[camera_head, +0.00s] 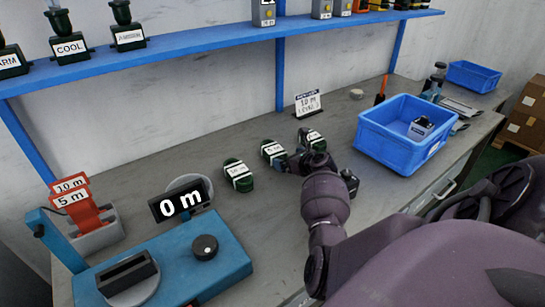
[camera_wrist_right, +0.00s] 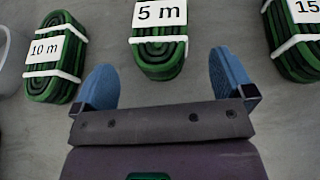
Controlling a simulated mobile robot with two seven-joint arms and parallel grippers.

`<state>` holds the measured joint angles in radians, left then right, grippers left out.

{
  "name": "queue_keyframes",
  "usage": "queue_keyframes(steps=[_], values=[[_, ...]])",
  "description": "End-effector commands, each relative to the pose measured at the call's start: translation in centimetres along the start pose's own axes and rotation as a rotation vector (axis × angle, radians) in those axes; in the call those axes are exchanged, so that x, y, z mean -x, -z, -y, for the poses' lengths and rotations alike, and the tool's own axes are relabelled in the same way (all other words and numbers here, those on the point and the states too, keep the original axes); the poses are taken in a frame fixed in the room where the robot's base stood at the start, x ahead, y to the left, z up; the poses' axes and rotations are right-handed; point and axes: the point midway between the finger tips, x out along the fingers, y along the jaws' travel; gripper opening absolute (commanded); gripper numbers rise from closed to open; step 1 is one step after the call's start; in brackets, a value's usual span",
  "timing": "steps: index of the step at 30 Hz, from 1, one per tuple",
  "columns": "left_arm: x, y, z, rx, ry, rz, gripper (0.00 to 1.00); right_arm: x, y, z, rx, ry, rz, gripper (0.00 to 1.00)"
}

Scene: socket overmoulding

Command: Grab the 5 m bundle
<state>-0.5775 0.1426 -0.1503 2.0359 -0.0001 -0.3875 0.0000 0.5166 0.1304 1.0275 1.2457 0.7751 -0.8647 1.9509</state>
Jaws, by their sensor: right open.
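The 5 m bundle is a coil of green cable with white ties and a white label. It lies in the middle of a row of three on the bench (camera_head: 273,152), and its label reads 5 m in the right wrist view (camera_wrist_right: 158,50). My right gripper (camera_head: 289,161) is just on the near side of it, its blue fingers (camera_wrist_right: 166,80) open and apart. The bundle lies ahead of the gap between the fingertips, not between them. The arm hides part of the bench. My left gripper is not in view.
The 10 m bundle (camera_wrist_right: 54,58) lies left of it and the 15 m bundle (camera_wrist_right: 292,38) right. A blue bin (camera_head: 375,150) stands to the right. A teal device with a 0 m display (camera_head: 181,201) is at front left. A blue shelf (camera_head: 215,47) runs above.

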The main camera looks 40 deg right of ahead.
Motion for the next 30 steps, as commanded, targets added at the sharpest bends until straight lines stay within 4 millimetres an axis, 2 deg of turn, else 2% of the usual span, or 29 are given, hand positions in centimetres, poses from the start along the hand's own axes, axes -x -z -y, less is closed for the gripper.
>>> queue_keyframes(steps=[2, 11, 18, 29, 30], values=[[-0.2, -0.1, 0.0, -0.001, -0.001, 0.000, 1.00, -0.3, 0.1, 0.0, 0.001, 0.000, 0.000, 1.00], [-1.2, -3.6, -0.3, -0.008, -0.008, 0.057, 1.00, -3.2, 0.8, 0.0, 0.004, 0.000, -0.008, 1.00], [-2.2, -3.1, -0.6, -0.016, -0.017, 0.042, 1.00, -5.1, 0.5, 0.0, 0.003, 0.000, -0.005, 1.00], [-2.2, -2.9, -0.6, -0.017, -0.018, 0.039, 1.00, -5.3, -0.2, 0.0, 0.002, 0.000, 0.001, 1.00], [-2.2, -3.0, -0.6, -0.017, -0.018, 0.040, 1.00, -5.3, -0.1, 0.0, 0.002, 0.000, 0.001, 0.95]])
